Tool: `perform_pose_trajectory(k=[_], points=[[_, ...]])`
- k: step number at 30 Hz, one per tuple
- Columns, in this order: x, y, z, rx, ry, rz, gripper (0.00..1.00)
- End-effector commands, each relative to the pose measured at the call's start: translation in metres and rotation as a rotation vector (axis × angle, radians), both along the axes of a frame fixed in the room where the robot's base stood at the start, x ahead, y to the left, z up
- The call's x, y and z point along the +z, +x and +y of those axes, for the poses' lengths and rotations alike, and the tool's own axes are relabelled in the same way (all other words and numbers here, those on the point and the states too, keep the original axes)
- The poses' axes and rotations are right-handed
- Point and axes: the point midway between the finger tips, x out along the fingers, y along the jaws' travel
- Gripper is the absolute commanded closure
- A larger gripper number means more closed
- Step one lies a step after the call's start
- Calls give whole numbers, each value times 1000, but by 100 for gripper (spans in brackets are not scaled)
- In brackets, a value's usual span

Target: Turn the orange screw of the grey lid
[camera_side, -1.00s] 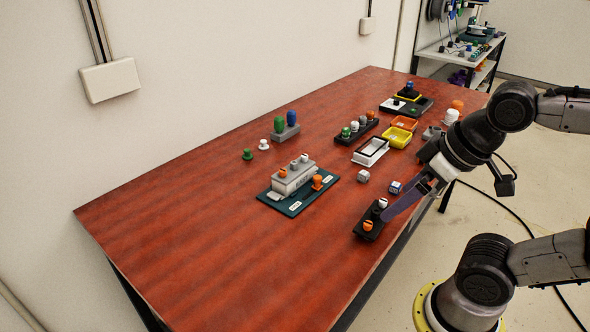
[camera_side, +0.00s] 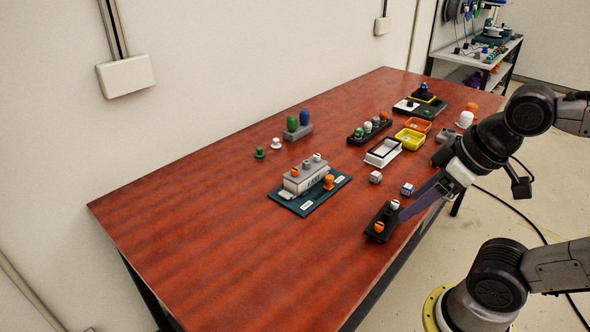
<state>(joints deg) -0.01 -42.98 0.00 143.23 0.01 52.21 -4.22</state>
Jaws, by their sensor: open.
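A grey box-like housing with a grey lid (camera_side: 303,179) stands on a dark teal base plate (camera_side: 286,200) left of the picture's middle. A row of small screws stands on its top: an orange screw (camera_side: 295,172) at the near-left end, then a grey one (camera_side: 306,164) and a white one (camera_side: 316,158). Another orange screw-like piece (camera_side: 328,183) stands on the plate at its right. My gripper (camera_side: 405,211) is open at the table's right edge, by a black block (camera_side: 382,221) and well away from the lid. Its far finger is hard to make out.
The black block carries an orange screw (camera_side: 379,227) and a white screw (camera_side: 395,204). A white frame (camera_side: 383,152), trays (camera_side: 410,139) and a block with knobs (camera_side: 368,130) stand farther back. The table's near left is bare.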

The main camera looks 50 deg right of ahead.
Motion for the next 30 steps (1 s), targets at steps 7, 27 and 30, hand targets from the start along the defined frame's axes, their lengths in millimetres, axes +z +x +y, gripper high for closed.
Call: perform_pose_trajectory(k=[7, 27, 30], points=[[45, 14, 0, 306, -160, -2, 44], [140, 224, -36, 1076, -443, 205, 44], [128, 260, -47, 1147, -443, 241, 44]])
